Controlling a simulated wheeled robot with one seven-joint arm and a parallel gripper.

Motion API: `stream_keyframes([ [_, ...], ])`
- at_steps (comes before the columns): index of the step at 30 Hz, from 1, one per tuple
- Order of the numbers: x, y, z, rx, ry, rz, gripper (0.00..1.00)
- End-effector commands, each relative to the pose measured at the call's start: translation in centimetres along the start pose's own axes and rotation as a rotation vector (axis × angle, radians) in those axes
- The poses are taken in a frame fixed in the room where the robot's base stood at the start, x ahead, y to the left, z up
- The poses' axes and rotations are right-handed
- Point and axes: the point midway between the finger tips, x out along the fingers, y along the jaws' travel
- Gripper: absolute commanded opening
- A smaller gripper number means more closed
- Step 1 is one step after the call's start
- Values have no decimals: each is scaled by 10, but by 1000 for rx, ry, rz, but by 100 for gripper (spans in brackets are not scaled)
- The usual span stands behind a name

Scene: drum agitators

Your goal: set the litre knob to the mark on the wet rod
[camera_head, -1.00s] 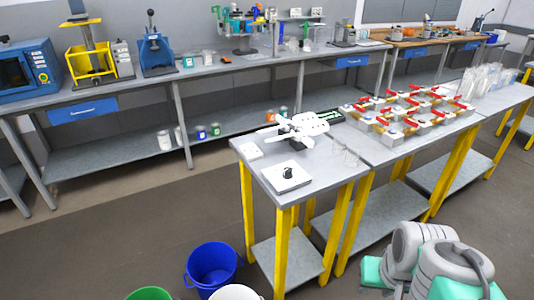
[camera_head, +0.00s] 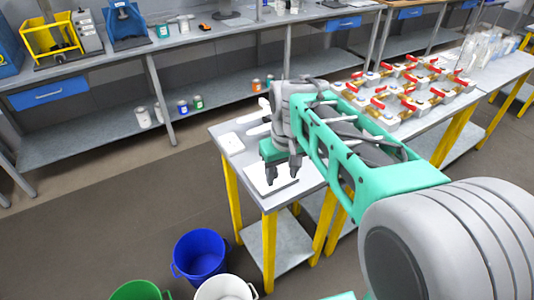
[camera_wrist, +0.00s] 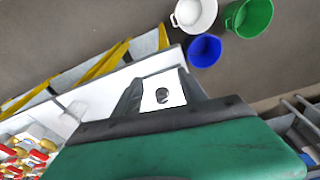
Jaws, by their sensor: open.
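The litre knob (camera_wrist: 162,96) is a small dark round knob on a white plate (camera_wrist: 150,84), seen in the wrist view between my fingers. In the head view the plate (camera_head: 256,182) lies at the near end of the yellow-legged table, and my gripper hides the knob. My gripper (camera_head: 283,178) is open and points down over the plate; its fingers also show in the wrist view (camera_wrist: 162,80). I cannot tell whether the fingertips touch the knob. I cannot make out the wet rod or its mark in these frames.
A small white block (camera_head: 231,143) lies on the table (camera_head: 226,128) behind the plate. Several red-handled valves (camera_head: 405,90) stand farther right. A blue bucket (camera_head: 200,254), a white bucket (camera_head: 226,288) and a green bucket (camera_head: 138,291) stand on the floor in front.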

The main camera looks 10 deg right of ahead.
Motion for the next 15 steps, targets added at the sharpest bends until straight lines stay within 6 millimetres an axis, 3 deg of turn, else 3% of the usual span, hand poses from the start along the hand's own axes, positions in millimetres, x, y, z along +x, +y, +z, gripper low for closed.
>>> stream_keyframes([
  [1, -11, 4, -28, -34, -38, -7, 49],
  [3, -10, 8, -56, -82, -78, -17, 49],
  [6, -3, 13, -83, -130, -117, -28, 49],
  [10, 6, 16, -96, -156, -137, -34, 49],
  [15, 30, 17, -93, -156, -139, -35, 49],
])
